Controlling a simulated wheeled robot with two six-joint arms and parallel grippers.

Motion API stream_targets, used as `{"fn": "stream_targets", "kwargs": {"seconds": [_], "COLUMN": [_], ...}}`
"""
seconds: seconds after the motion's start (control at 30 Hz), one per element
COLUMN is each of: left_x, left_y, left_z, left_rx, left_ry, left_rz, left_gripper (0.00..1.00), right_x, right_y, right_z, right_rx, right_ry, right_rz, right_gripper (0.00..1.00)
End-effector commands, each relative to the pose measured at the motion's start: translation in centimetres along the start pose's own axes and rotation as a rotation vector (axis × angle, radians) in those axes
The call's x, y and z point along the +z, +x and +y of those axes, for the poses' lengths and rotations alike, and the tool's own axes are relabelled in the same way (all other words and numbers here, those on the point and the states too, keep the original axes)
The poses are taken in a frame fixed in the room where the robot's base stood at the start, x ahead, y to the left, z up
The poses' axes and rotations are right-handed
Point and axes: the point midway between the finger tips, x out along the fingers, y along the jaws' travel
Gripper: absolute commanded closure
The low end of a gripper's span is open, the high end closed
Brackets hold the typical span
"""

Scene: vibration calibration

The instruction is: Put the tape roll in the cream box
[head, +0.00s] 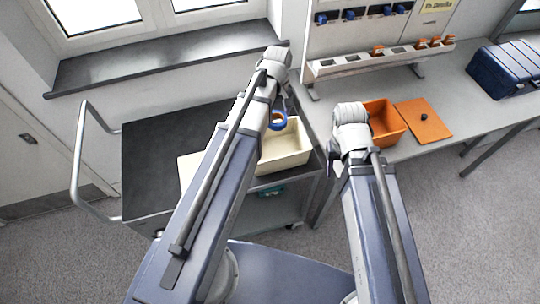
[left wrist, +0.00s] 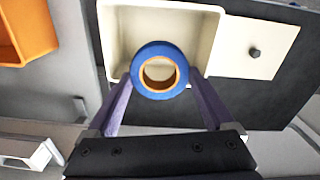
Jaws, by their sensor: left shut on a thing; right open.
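The tape roll (head: 278,120) is blue with an orange inner ring. My left gripper (left wrist: 160,82) is shut on it, and the roll (left wrist: 159,70) sits between the two purple fingers in the left wrist view. The cream box (head: 286,152) is open and stands on the dark cart. In the left wrist view the roll overlaps the box (left wrist: 116,30), over its near part; its height above the box cannot be told. My right gripper (head: 332,160) is open, mostly hidden behind its own arm, near the bench's orange box.
A cream lid with a dark knob (left wrist: 254,52) lies beside the cream box on the cart (head: 150,145). An open orange box (head: 384,122) and its orange lid (head: 424,120) are on the bench. A blue case (head: 505,70) and a rack (head: 380,58) stand further back.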

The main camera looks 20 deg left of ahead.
Motion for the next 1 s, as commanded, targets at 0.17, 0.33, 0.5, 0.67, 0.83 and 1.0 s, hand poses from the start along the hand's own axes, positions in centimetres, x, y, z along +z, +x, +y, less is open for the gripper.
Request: {"fn": "stream_targets", "kwargs": {"seconds": [0.17, 0.33, 0.5, 0.67, 0.83, 1.0], "left_x": [0.0, 0.0, 0.0, 0.0, 0.0, 0.0], "left_y": [5.3, 8.3, 9.4, 9.4, 10.4, 12.9], "left_z": [-0.1, -0.1, -0.1, -0.1, -0.1, -0.1], "left_rx": [0.000, 0.000, 0.000, 0.000, 0.000, 0.000], "left_ry": [-0.113, -0.215, -0.270, -0.283, -0.282, -0.281], "left_rz": [0.000, 0.000, 0.000, 0.000, 0.000, 0.000], "left_gripper": [0.69, 0.69, 0.69, 0.69, 0.69, 0.69], "right_x": [-0.3, -0.5, -0.6, -0.6, -0.6, -0.8], "right_y": [5.3, 8.2, 9.4, 9.4, 10.4, 12.8], "right_z": [-0.5, -0.8, -0.9, -0.9, -1.0, -1.2], "right_rx": [0.000, 0.000, 0.000, 0.000, 0.000, 0.000], "right_ry": [0.001, 0.001, 0.001, 0.001, 0.001, 0.001], "right_rz": [0.000, 0.000, 0.000, 0.000, 0.000, 0.000], "right_gripper": [0.50, 0.50, 0.50, 0.50, 0.50, 0.50]}}
